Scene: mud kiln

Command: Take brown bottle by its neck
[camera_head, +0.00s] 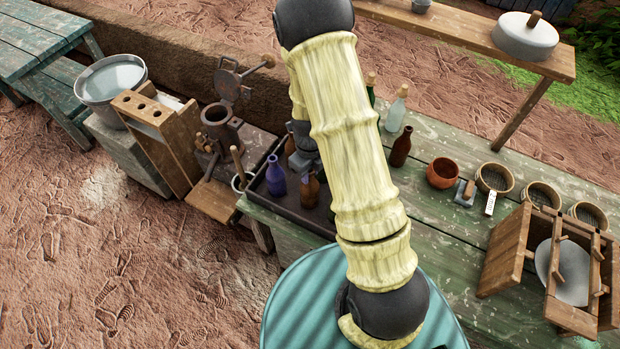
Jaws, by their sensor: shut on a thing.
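A brown bottle (310,190) stands upright in the dark tray (292,206) on the green table, just right of a purple-blue bottle (276,176). My gripper (304,163) is at the top of this brown bottle, shut on its neck. My pale arm hides much of the gripper, and the fingertips are small and hard to make out. Another brown bottle (401,148) stands on the table to the right of my arm. A further brownish shape shows just behind the gripper, mostly hidden.
A clear bottle (395,112) and a green bottle, partly hidden, stand behind. A clay pot (443,173), several round sieves (495,178) and a wooden frame (560,262) are at right. A metal press (218,130) and a water basin (110,80) are at left.

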